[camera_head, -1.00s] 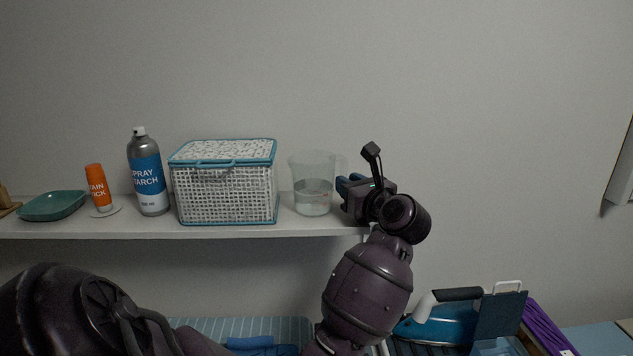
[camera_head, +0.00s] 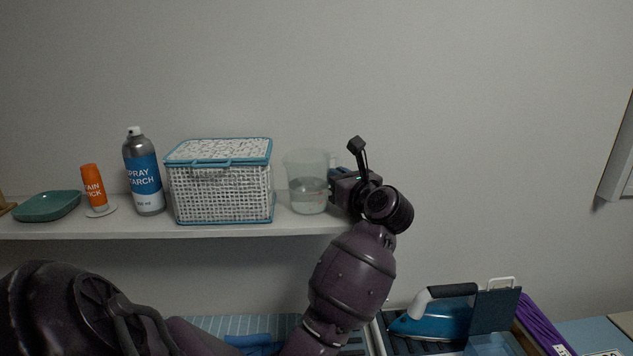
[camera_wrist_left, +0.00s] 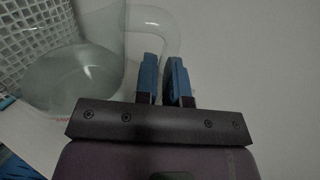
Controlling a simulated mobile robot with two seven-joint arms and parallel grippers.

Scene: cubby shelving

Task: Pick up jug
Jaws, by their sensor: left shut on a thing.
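The jug (camera_head: 307,181) is clear, with some liquid in it, and stands upright on the shelf just right of the white basket. Its handle is on its right side. It also shows in the left wrist view (camera_wrist_left: 75,75), with the handle (camera_wrist_left: 178,40) reaching to the gripper. My left gripper (camera_head: 335,179) is at the jug's right side. In the left wrist view the blue fingers (camera_wrist_left: 166,78) are close together, shut on the jug's handle. The fingers partly hide the handle. My right gripper is not in view.
The white lidded basket (camera_head: 222,190) stands close to the jug's left on the shelf (camera_head: 240,230). Further left are a spray starch can (camera_head: 144,175), an orange stain stick (camera_head: 94,186) and a green dish (camera_head: 48,206). An iron (camera_head: 440,315) sits below right. The wall is close behind.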

